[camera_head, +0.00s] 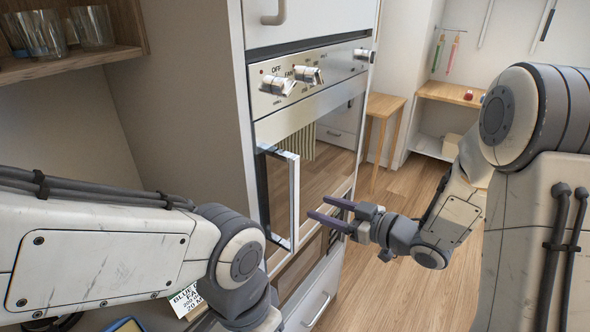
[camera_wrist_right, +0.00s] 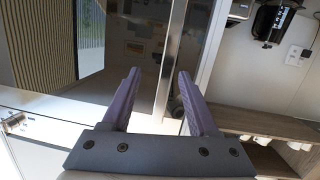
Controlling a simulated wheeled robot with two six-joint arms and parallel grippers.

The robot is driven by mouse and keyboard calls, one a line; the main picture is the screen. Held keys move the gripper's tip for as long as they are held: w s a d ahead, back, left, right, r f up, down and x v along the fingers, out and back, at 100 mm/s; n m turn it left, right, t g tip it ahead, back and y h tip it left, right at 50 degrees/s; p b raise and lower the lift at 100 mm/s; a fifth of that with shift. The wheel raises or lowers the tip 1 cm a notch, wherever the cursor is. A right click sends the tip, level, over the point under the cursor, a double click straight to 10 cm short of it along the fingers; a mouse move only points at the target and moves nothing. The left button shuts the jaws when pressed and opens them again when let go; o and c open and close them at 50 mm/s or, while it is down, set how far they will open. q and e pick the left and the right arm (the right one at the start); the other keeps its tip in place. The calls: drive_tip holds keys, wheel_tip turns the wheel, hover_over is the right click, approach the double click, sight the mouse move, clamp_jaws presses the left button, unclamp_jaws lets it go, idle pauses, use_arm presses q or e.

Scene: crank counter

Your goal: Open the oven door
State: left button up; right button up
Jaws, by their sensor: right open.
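The oven (camera_head: 312,140) is built into a white cabinet, with a dark, reflective glass door that appears shut. Its upright metal handle (camera_head: 294,200) stands out from the left part of the door. My right gripper (camera_head: 317,207) is open and empty in front of the door, just right of the handle, fingers pointing left. In the right wrist view, a bright metal bar (camera_wrist_right: 178,62), apparently the handle, runs between the two open fingers (camera_wrist_right: 157,76); I cannot tell how deep it lies. My left arm crosses the lower left; its gripper is out of view.
Knobs (camera_head: 307,75) line the oven's control panel above the door. A white drawer (camera_head: 315,300) lies below. A wooden shelf with glasses (camera_head: 93,27) is at upper left. The wooden floor (camera_head: 395,290) right of the oven is clear, with a small wooden table (camera_head: 384,105) behind.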

sight(297, 187)
drive_tip(key=w+a+r+y+p, duration=0.1)
drive_tip(key=a, duration=0.1)
drive_tip(key=w+a+r+p, duration=0.1)
drive_tip(key=a+p, duration=0.1)
drive_tip(key=w+a+r+y+p, duration=0.1)
drive_tip(key=a, duration=0.1)
drive_tip(key=shift+w+r+y+p, duration=0.3)
drive_tip(key=shift+r+p, duration=0.05)
drive_tip(key=shift+p, duration=0.05)
drive_tip(key=shift+w+a+f, duration=0.15)
drive_tip(key=shift+w+a, duration=0.25)
drive_tip(key=shift+a, duration=0.2)
clamp_jaws()
idle(0.9)
